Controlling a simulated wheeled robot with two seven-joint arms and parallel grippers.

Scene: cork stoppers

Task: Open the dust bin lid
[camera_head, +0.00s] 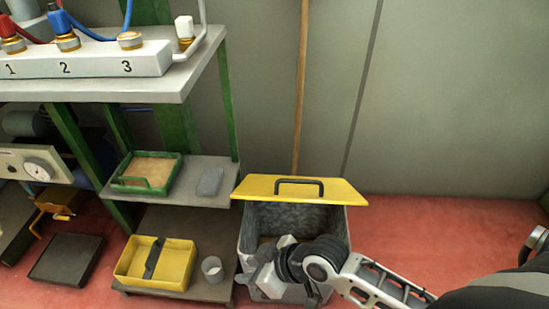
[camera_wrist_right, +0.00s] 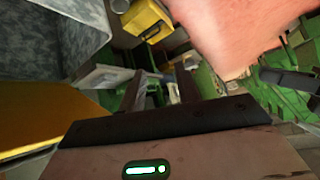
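The dust bin (camera_head: 243,240) is a grey box on the red floor. Its yellow lid (camera_head: 340,193) with a black handle (camera_head: 299,182) is raised at the back, and the bin's inside shows. My right gripper (camera_head: 264,272) is low at the bin's front, in front of its opening; its wrist covers part of the bin. In the right wrist view its two fingers (camera_wrist_right: 160,90) stand apart with nothing between them. That view also shows the yellow lid (camera_wrist_right: 40,120) at left and the grey bin inside (camera_wrist_right: 45,35). My left gripper is not in view.
A shelf to the left carries a green tray (camera_head: 119,184) and a grey block (camera_head: 210,182). Below are a yellow tray (camera_head: 180,265) and a grey cup (camera_head: 212,268), close to the bin. A wooden pole (camera_head: 300,90) stands behind the bin. Red floor is free at right.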

